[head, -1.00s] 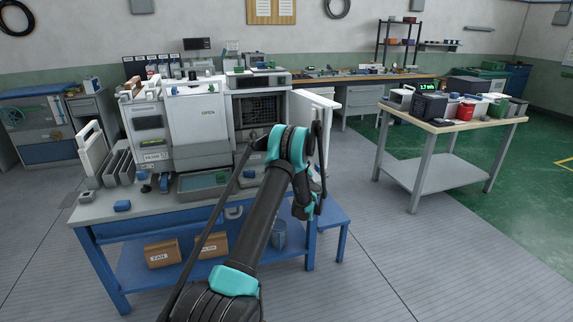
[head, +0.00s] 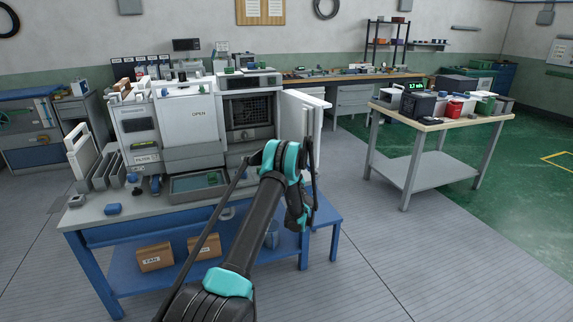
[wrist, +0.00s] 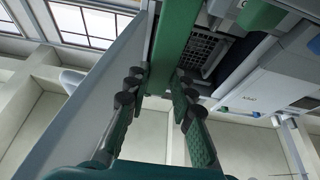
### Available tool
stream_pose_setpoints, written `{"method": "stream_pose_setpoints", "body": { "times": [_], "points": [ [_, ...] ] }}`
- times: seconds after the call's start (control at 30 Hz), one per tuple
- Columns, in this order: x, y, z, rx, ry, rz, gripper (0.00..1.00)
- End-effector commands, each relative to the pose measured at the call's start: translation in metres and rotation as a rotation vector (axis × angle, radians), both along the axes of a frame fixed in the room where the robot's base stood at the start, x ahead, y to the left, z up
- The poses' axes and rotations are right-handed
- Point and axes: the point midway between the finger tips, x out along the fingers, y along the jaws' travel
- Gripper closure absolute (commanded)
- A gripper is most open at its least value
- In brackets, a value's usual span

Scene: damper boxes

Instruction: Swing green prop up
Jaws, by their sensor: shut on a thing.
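The green prop (wrist: 176,42) is a flat green bar that runs from the top of the wrist view down to my fingers. My gripper (wrist: 158,90) has its dark fingertips on either side of the prop's lower end and is shut on it. In the wrist view the prop passes in front of the machine's dark grille (wrist: 203,52). In the head view my arm hides the gripper, and I cannot make out the prop there.
The white machine (head: 187,122) marked OPEN stands on a blue bench (head: 85,240). Its pale side door (head: 300,112) is swung open close to my arm. A tray (head: 200,187) lies in front. Another table (head: 440,122) stands right, with clear floor between.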

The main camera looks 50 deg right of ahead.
Motion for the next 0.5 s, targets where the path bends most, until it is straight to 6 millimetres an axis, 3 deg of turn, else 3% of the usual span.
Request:
{"method": "stream_pose_setpoints", "body": {
  "times": [0.2,0.5],
  "points": [
    [-0.0007,-0.0001,-0.0002,0.0,0.0,-0.001,0.55],
    [-0.0023,0.0011,-0.0011,0.0,0.0,0.0,0.55]
  ]
}}
